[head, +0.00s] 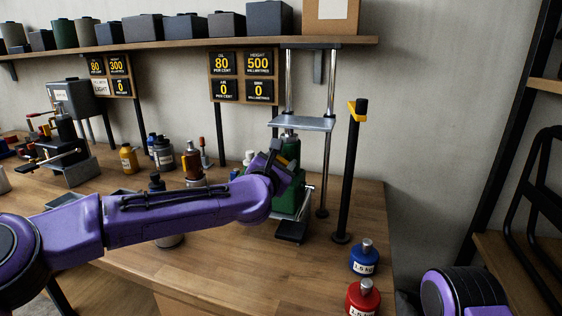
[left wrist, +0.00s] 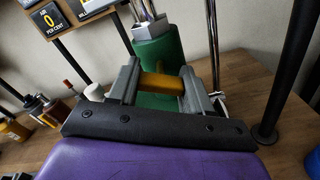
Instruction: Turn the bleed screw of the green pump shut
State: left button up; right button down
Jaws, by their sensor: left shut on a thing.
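The green pump (head: 288,200) stands on the wooden bench under a steel frame, partly hidden by my left gripper. Its green body (left wrist: 157,52) also shows in the left wrist view. My left gripper (head: 273,164) is at the pump's upper part. In the left wrist view its two grey fingers (left wrist: 160,88) are on both sides of the yellow bar-shaped head of the bleed screw (left wrist: 161,82), against the green body. The gripper is shut on this head. The screw is hidden in the head view. My right gripper is out of view.
A black post with a yellow clamp (head: 357,112) stands right of the pump. Bottles (head: 163,154) and a second machine are at left.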

pick_arm(q)
jog(key=m, duration=0.6)
jog(key=shift+r+p, duration=0.1)
jog(key=shift+p, duration=0.3)
jog(key=m+p, duration=0.1)
jog(key=m, duration=0.3)
jog(key=shift+m, duration=1)
jog(key=shift+f, duration=0.2)
jog(key=o, duration=1.1)
jog(key=shift+s, duration=0.1)
jog(key=shift+c, duration=0.2)
jog(key=shift+r, duration=0.1)
